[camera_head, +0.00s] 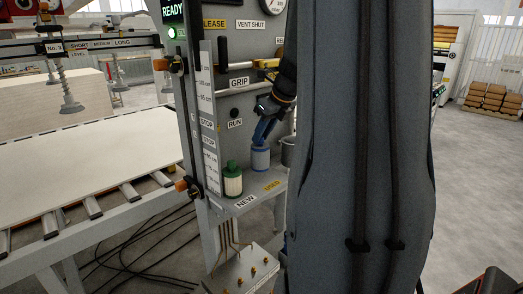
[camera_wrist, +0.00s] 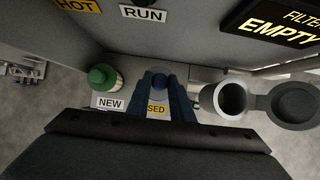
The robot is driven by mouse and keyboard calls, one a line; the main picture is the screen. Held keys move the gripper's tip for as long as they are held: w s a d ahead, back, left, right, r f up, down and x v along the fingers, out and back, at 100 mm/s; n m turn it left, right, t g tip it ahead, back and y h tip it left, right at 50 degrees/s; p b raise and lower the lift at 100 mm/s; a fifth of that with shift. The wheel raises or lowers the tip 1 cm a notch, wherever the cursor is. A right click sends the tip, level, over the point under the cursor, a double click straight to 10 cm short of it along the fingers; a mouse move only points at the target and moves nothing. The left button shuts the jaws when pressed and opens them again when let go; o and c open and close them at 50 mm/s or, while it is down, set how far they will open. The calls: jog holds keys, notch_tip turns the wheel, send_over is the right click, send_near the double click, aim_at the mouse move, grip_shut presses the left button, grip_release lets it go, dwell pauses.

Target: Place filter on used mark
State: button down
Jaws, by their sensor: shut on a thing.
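A filter with a blue top and pale grey-blue body (camera_head: 260,159) is over the shelf, just behind the yellow USED label (camera_head: 272,186). I cannot tell whether its base touches the shelf. My gripper (camera_head: 263,134) reaches down from above and is shut on its blue top. In the wrist view the blue top (camera_wrist: 159,82) sits between the two fingers, which partly cover the USED label (camera_wrist: 156,109). A second filter with a green top and cream body (camera_head: 232,181) stands upright by the white NEW label (camera_head: 245,201), left of the held one.
An open, empty-looking grey filter cup (camera_wrist: 229,98) is right of my gripper, with its round lid (camera_wrist: 292,103) swung aside. A display (camera_wrist: 285,24) reads FILTER EMPTY. The panel wall (camera_head: 240,95) rises behind the shelf. My arm hides the right of the shelf.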

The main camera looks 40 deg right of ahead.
aim_at(263, 143)
jog(key=shift+f, duration=2.25)
jog(key=c, duration=1.6)
grip_release()
jog(key=shift+o, duration=0.2)
jog(key=shift+s+r, duration=0.15)
jog(key=shift+r, duration=0.4)
jog(key=v, duration=1.1)
jog(key=shift+b, duration=0.35)
